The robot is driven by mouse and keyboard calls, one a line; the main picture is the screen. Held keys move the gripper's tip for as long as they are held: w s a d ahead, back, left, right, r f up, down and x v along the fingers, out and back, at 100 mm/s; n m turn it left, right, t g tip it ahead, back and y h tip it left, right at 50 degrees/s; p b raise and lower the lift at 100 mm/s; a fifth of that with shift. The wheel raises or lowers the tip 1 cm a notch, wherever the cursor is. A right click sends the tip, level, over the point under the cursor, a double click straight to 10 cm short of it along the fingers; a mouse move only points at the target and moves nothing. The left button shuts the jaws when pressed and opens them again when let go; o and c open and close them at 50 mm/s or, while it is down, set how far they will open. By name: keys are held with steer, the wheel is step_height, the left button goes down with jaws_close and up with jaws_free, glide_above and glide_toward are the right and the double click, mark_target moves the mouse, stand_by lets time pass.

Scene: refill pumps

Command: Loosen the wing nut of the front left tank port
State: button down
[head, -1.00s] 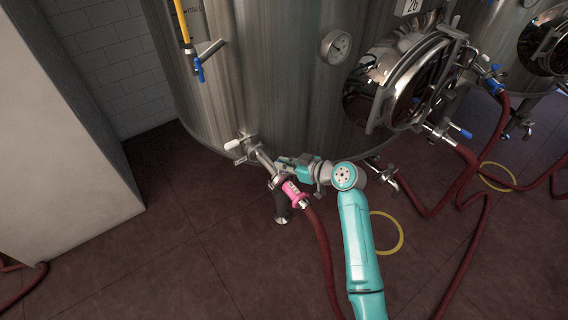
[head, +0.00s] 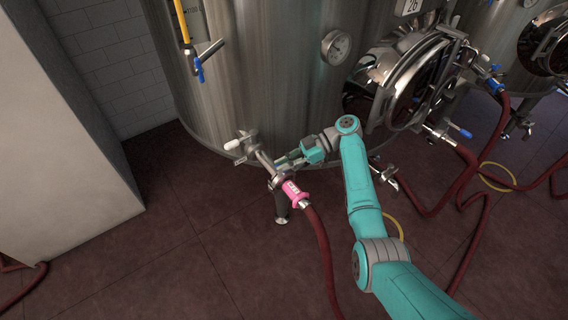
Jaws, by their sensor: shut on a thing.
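The front left tank port (head: 262,158) is a steel pipe stub that slopes down from the low front of the big steel tank. A clamp (head: 275,181) joins its lower end to a hose coupling with a pink sleeve (head: 294,191). My gripper (head: 281,163) reaches in from the right and is shut at the upper right side of this clamp, on the wing nut. The wing nut is mostly hidden by the fingers and too small to make out clearly. A red hose (head: 323,246) runs down from the coupling.
The steel tank (head: 270,85) stands close behind my gripper. A round manway door (head: 415,85), valves and a second red hose (head: 447,190) are at the right. A yellow ring (head: 398,228) lies on the floor, partly behind my arm.

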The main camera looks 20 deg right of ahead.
steer(key=shift+f+n+g, duration=0.15)
steer(key=shift+n+g, duration=0.85)
steer(key=shift+g, duration=0.1)
steer(key=shift+s+f+g, duration=0.1)
steer(key=shift+g, duration=0.2)
steer(key=c, duration=1.2)
jaws_free()
